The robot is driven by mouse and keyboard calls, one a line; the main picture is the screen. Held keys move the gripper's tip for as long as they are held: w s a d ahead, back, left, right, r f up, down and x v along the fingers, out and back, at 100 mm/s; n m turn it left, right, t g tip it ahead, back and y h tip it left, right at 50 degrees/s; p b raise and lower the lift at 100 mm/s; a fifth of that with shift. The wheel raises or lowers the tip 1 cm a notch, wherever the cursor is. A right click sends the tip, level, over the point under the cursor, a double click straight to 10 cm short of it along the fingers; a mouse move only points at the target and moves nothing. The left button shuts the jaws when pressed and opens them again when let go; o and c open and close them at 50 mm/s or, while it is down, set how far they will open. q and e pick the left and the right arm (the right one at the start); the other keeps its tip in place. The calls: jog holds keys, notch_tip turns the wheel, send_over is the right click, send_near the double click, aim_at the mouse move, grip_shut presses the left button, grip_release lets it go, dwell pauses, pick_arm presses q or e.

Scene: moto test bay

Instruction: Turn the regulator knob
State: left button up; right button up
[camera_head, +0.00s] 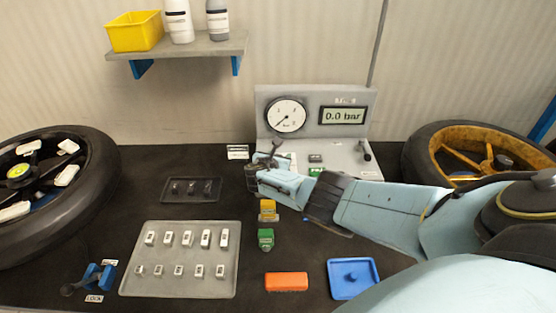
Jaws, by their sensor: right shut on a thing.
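The grey gauge station (312,98) stands at the back of the bench, with a round dial (286,115) and a display (342,116) reading 0.0 bar. My right gripper (262,170) reaches in from the right to the left front of the station. It is shut on a small dark part there, which looks like the regulator knob; the fingers hide most of it. A black lever or knob (366,152) stands free at the station's right side. My left gripper is out of view.
A grey tray of small labelled pieces (232,290) and a dark tray (167,196) lie left. Green (265,240) and yellow blocks (267,211), an orange block (286,282) and a blue tray (335,291) lie in front. Wheels (95,165) (425,145) flank the bench.

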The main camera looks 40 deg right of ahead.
jog(key=shift+m+g+h+b, duration=0.3)
jog(key=shift+m+b, duration=0.05)
jog(key=shift+m, duration=0.05)
jog(key=o, duration=1)
jog(key=shift+r, duration=0.1)
